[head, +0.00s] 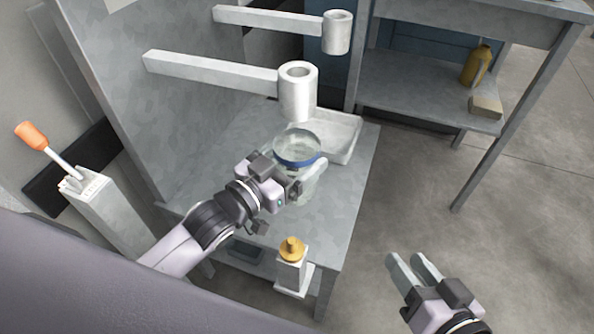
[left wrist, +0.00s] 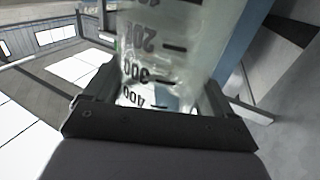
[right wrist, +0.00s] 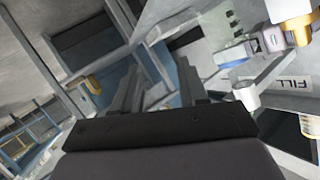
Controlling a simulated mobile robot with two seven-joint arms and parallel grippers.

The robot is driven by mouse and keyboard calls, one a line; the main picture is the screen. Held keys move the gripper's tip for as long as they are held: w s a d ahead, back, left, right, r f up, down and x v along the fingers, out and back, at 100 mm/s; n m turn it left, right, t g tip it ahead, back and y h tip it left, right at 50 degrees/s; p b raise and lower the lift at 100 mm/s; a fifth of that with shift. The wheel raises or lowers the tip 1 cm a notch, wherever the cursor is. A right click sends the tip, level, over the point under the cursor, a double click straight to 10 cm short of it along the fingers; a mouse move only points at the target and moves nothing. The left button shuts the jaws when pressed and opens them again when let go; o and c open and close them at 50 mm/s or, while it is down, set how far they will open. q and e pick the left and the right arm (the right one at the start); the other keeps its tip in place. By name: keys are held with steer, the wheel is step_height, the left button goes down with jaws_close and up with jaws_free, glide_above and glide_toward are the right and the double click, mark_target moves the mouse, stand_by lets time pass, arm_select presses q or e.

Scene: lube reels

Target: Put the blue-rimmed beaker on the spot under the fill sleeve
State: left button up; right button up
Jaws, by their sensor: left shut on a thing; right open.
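The blue-rimmed beaker (head: 297,149) is clear glass and looks upright in the head view. My left gripper (head: 304,190) is shut on it from the near side. The beaker's printed graduations (left wrist: 150,60) fill the left wrist view between the fingers. The nearer fill sleeve (head: 297,95), a light grey tube on a wall arm, shows just behind and above the beaker in the head view. A farther sleeve (head: 336,32) hangs beyond it. The spot under the sleeve cannot be made out. My right gripper (head: 414,270) is open and empty, right of the bench.
A pale tray (head: 345,135) lies on the grey bench (head: 335,215) behind the beaker. An orange-handled lever (head: 32,135) is at left. A shelf with a yellow bottle (head: 475,65) is at far right.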

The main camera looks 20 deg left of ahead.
arm_select(q)
steer(key=shift+w+d+f, duration=0.1)
steer(key=shift+w+f, duration=0.05)
step_height(320, 180, down, 2)
steer(key=shift+f+b, duration=0.2)
steer(key=shift+b, duration=0.7)
steer(key=shift+f, duration=0.35)
arm_select(e)
steer(key=shift+d+n+t+h, duration=0.3)
steer(key=shift+d+t, duration=0.2)
steer(key=shift+d, duration=0.25)
arm_select(q)
steer(key=shift+f, duration=0.15)
steer(key=shift+f+b, duration=0.35)
steer(key=shift+f, duration=0.15)
steer(key=o, duration=0.9)
steer(key=shift+r, duration=0.1)
